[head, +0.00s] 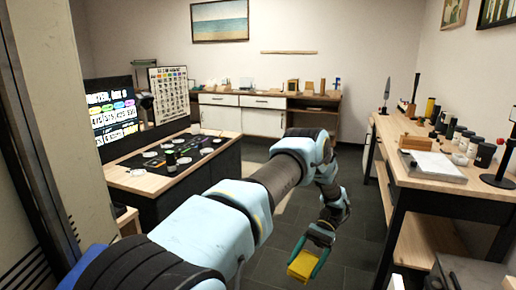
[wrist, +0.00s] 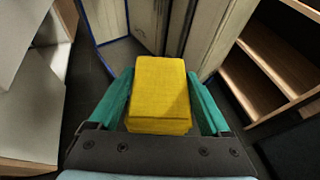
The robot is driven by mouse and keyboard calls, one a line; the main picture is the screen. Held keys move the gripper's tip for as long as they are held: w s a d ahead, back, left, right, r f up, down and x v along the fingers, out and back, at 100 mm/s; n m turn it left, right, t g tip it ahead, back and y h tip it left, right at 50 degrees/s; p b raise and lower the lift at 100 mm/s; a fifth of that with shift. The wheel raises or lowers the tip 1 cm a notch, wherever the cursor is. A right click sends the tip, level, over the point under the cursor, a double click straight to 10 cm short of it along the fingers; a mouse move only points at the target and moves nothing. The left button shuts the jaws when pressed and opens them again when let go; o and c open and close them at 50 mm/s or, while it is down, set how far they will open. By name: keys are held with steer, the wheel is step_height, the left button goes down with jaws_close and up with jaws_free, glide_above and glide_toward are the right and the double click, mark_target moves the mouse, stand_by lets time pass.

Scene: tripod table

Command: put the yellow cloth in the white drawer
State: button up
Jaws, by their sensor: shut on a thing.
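The yellow cloth (head: 302,266) is a folded, block-like bundle at the lower middle of the head view. My gripper (head: 311,256) has its teal fingers shut on the cloth's two sides and holds it above the dark tiled floor. In the wrist view the cloth (wrist: 160,88) fills the space between the fingers. Two white drawer fronts, a left one (head: 218,99) and a right one (head: 262,102), show in the long cabinet at the far wall. Both look shut. They are far from my gripper.
A wooden workbench (head: 440,185) with several bottles and a white tray stands on the right. A dark table (head: 190,178) with small dishes stands on the left beside a lit menu screen (head: 112,112). Open tiled floor (head: 345,215) lies between them.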

steer(key=w+a+r+m+t, duration=0.1)
steer(key=w+a+m+t, duration=0.2)
steer(key=a+m+t, duration=0.4)
steer(key=w+a+r+m+t+h, duration=0.1)
steer(key=w+a+r+m+t, duration=0.1)
steer(key=a+m+t, duration=0.6)
steer(key=w+a+r+m+t+h, duration=0.1)
steer(key=w+a+r+m+t, duration=0.1)
steer(key=w+a+m+t, duration=0.2)
steer(key=shift+w+a+m+t+p, duration=0.2)
steer(key=shift+a+m+t+p, duration=0.25)
steer(key=shift+a+m+t, duration=1.65)
steer(key=shift+a+n+g, duration=0.4)
steer(key=shift+n+g, duration=0.1)
